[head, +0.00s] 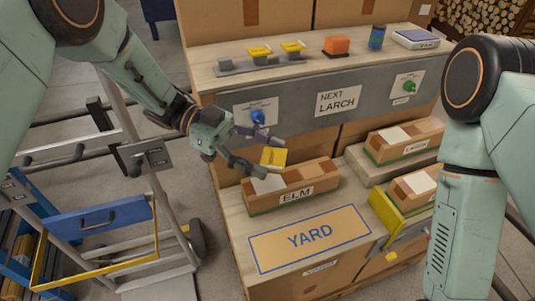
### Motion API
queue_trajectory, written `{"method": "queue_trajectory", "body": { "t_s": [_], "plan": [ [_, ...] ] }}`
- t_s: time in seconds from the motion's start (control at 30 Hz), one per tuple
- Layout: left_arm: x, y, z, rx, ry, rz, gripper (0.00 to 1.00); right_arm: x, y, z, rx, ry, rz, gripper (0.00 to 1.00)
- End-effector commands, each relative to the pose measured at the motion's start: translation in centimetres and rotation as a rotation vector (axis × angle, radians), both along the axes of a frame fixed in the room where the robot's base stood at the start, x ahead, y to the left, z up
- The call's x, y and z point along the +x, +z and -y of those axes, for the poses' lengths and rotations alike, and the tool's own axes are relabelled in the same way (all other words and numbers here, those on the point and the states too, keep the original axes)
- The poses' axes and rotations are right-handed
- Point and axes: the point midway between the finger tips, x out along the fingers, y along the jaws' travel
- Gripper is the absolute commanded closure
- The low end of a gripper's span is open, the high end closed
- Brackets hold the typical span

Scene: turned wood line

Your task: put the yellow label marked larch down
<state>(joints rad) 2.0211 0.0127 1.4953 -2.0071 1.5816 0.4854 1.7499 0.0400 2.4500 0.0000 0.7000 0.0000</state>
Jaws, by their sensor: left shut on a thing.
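My left gripper (267,155) is shut on a small yellow label (273,158), held just above the back left of the wood block marked ELM (292,195). The writing on the held label is too small to read. Two more yellow labels, the left one (259,51) and the right one (292,47), sit on a grey rack (225,66) on the back shelf. A sign (338,99) on the shelf front reads NEXT LARCH. My right arm stands at the right; its gripper is out of view.
A blue-edged area marked YARD (310,239) lies clear at the front. More blocks stand at right (405,140), with a yellow piece (385,214) beside the nearer one. The shelf holds an orange block (336,46), a dark can (377,37) and a scale (415,39). A cart (150,205) stands left.

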Motion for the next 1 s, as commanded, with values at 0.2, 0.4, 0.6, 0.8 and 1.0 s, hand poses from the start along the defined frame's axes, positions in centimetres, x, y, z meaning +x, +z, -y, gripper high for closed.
{"method": "queue_trajectory", "body": {
  "t_s": [0.2,0.4,0.6,0.8,1.0],
  "plan": [
    [-1.0,1.8,-1.4,-0.001,0.116,0.0,0.55,0.0,0.0,0.0,0.0,0.0,0.0,0.6],
    [-2.0,3.4,-2.7,-0.003,0.229,0.001,0.55,0.0,0.0,0.0,0.0,0.0,0.0,0.6],
    [-3.0,5.2,-4.0,-0.006,0.352,0.001,0.55,0.0,0.0,0.0,0.0,0.0,0.0,0.6],
    [-4.0,6.9,-5.4,-0.006,0.471,0.0,0.55,0.0,0.0,0.0,0.0,0.0,0.0,0.6],
    [-4.6,8.0,-6.4,-0.004,0.553,0.002,0.55,0.0,0.0,0.0,0.0,0.0,0.0,0.6]
  ]
}}
